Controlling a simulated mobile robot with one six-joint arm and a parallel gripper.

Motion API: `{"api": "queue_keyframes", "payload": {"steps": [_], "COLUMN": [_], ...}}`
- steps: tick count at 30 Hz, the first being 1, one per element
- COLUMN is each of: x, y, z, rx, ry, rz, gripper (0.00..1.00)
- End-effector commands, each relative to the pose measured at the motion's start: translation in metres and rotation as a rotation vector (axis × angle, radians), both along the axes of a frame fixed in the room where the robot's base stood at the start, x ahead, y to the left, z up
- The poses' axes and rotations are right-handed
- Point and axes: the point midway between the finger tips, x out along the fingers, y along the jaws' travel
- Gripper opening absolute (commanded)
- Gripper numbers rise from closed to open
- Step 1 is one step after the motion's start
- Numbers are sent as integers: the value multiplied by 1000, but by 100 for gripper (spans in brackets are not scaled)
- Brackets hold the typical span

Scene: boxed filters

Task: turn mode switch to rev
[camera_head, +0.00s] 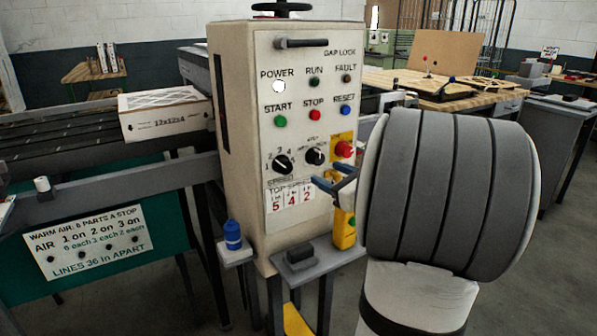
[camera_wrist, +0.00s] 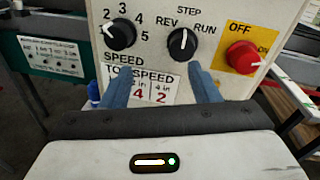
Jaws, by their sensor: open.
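The mode switch (camera_wrist: 182,45) is a black round knob with a white pointer line, on the cream control panel; it also shows in the head view (camera_head: 315,156). Its labels read REV at left, STEP above and RUN at right. The pointer stands nearly upright, towards STEP. My gripper (camera_wrist: 161,82) has two blue fingers spread apart with nothing between them. In the wrist view the fingertips appear below the switch, one to each side. In the head view my gripper (camera_head: 332,183) is in front of the panel, just below the switch; exact clearance is unclear.
The speed knob (camera_wrist: 119,34) is left of the switch, and a red knob on a yellow plate (camera_wrist: 242,57) is right. A blue bottle (camera_head: 232,235) stands on a small shelf. A filter box (camera_head: 165,113) lies on the conveyor.

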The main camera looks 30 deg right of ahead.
Motion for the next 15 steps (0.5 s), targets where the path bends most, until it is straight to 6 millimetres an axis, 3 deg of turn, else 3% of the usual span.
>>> {"api": "queue_keyframes", "payload": {"steps": [1,4,15], "x": [-2,-1,51], "y": [-14,-26,-20], "z": [-3,0,1], "rx": [32,62,65], "ry": [-18,-40,-42], "rz": [-36,-72,-70], "gripper": [55,55,55]}}
